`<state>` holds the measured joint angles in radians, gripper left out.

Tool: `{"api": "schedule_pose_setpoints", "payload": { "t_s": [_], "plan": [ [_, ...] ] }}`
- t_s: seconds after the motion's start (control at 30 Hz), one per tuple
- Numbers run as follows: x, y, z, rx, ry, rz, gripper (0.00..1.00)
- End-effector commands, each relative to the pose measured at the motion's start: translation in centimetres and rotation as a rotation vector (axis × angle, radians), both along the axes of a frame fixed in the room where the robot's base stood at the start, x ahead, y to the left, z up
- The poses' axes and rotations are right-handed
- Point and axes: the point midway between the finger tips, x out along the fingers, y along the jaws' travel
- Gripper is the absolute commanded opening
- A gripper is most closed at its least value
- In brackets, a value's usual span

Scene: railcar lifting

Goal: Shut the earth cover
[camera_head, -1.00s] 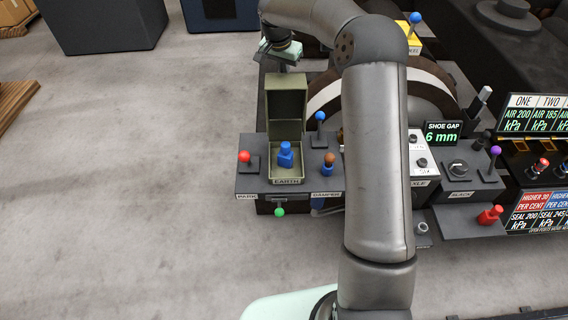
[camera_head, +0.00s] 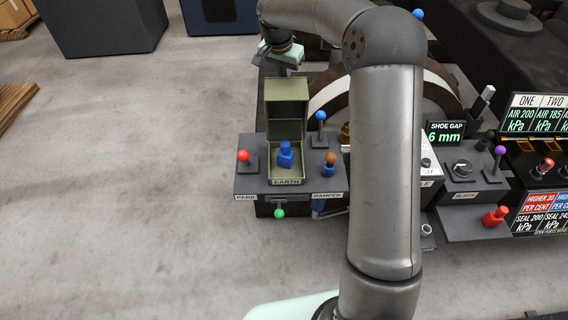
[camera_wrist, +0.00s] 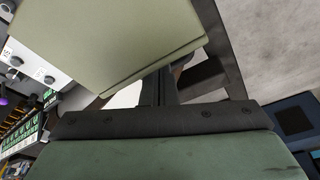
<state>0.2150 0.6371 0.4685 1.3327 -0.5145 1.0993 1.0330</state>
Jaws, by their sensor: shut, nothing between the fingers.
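The earth cover (camera_head: 286,92) is an olive-green lid standing upright, open, at the back of the small box labelled EARTH (camera_head: 286,181). A blue knob (camera_head: 285,155) stands uncovered inside the box. My gripper (camera_head: 283,58) is behind and just above the top edge of the cover; its fingers are mostly hidden in the head view. In the wrist view the cover's flat outer face (camera_wrist: 115,40) fills the upper left, close to the shut, empty fingers (camera_wrist: 158,88). I cannot tell whether they touch the cover.
A red-knobbed PARK lever (camera_head: 244,157) is left of the box. A blue-knobbed lever (camera_head: 320,117) and an orange-brown knob (camera_head: 330,158) stand on its right. A green knob (camera_head: 279,213) hangs below the front. The floor at left is open.

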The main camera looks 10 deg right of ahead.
Motion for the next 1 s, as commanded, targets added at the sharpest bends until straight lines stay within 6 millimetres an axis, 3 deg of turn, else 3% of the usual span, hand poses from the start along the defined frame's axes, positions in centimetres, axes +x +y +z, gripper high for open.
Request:
{"api": "schedule_pose_setpoints", "payload": {
  "t_s": [1.0],
  "plan": [
    [-3.6, 0.5, -0.1, -0.001, 0.0, -0.001, 0.0]
  ]
}}
